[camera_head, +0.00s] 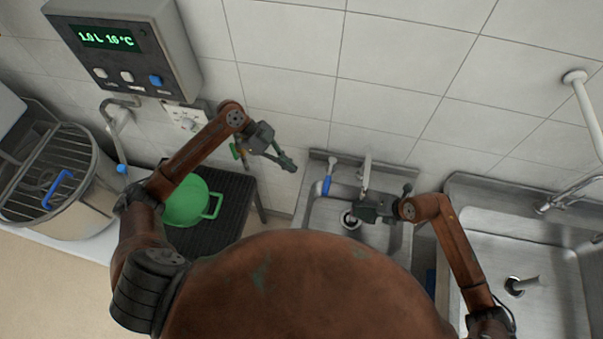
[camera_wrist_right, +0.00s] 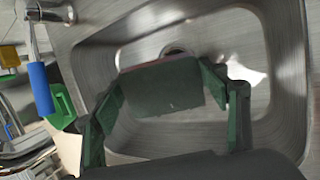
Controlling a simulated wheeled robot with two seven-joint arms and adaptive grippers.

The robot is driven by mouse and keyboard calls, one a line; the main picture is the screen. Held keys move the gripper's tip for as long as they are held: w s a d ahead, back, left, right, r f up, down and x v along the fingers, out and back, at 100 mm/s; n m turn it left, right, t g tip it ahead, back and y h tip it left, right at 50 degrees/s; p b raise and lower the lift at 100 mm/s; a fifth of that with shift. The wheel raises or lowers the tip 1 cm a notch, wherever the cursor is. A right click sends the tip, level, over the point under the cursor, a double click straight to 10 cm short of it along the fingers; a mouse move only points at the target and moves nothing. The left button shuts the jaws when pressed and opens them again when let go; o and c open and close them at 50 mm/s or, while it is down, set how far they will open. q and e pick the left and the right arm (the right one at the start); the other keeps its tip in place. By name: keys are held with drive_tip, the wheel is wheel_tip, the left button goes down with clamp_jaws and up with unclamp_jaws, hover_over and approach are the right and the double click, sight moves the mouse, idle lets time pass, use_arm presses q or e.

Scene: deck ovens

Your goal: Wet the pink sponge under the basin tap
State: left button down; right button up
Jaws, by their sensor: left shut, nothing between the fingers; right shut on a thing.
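The sponge (camera_wrist_right: 162,90) shows in the right wrist view with a dark green face and a thin pinkish strip along its far edge. My right gripper (camera_wrist_right: 165,95) is shut on it, one green finger at each side, over the small steel basin (camera_wrist_right: 88,62). In the head view my right gripper (camera_head: 352,216) is over the same basin (camera_head: 316,222), near its drain; the sponge is not clear there. The basin tap (camera_head: 366,170) stands at the back wall, just behind the gripper. I cannot make out running water. My left gripper (camera_head: 291,166) is shut and empty, left of the basin.
A blue-handled fitting (camera_head: 327,185) stands at the basin's back left. A green jug (camera_head: 186,205) sits on a black stand (camera_head: 237,198) at left, beside a mixing bowl (camera_head: 92,205). A larger sink (camera_head: 548,275) lies right. A control box (camera_head: 125,45) hangs on the wall.

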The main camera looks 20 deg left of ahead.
use_arm(q)
drive_tip(key=shift+v, duration=0.9)
drive_tip(key=shift+s, duration=0.1)
drive_tip(key=shift+r+p, duration=0.45)
drive_tip(key=shift+p, duration=0.05)
use_arm(e)
drive_tip(key=s+d, duration=0.4)
drive_tip(key=d, duration=0.2)
drive_tip(key=shift+d, duration=0.4)
idle(0.4)
use_arm(q)
wheel_tip(320, 180, up, 4)
drive_tip(key=p, duration=0.3)
drive_tip(key=shift+f, duration=0.25)
use_arm(e)
drive_tip(key=s+d+r, duration=0.2)
drive_tip(key=d+r, duration=0.2)
drive_tip(key=shift+s+d, duration=0.15)
drive_tip(key=shift+s, duration=0.2)
idle(0.8)
